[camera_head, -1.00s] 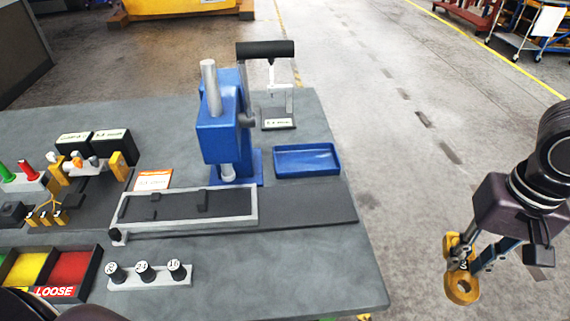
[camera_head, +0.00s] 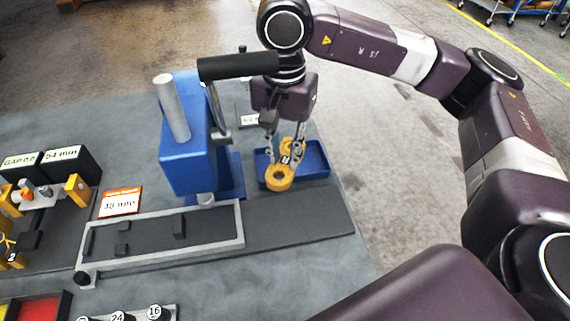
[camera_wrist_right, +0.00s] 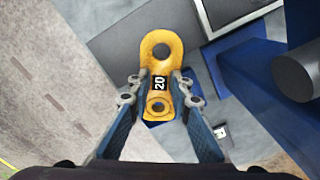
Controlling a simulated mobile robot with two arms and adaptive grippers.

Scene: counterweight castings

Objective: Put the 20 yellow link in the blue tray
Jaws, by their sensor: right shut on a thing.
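The yellow link (camera_head: 279,178) has two holed ends and a black label; in the right wrist view the link (camera_wrist_right: 160,58) reads 20. My right gripper (camera_head: 285,158) is shut on its narrow middle, with one finger on each side. The blue tray (camera_head: 322,160) lies at the table's right side, beside the blue press. In the head view the link overlaps the tray's front left part and looks to be above it; the exact gap cannot be told. In the wrist view the link and fingers hide most of the tray. My left gripper is not in view.
The blue press (camera_head: 188,150) with its black handle (camera_head: 238,65) stands close left of my right gripper. A grey-framed fixture (camera_head: 240,222) lies in front on a dark mat (camera_head: 300,222). Numbered pegs (camera_head: 118,316) stand at the front edge of view.

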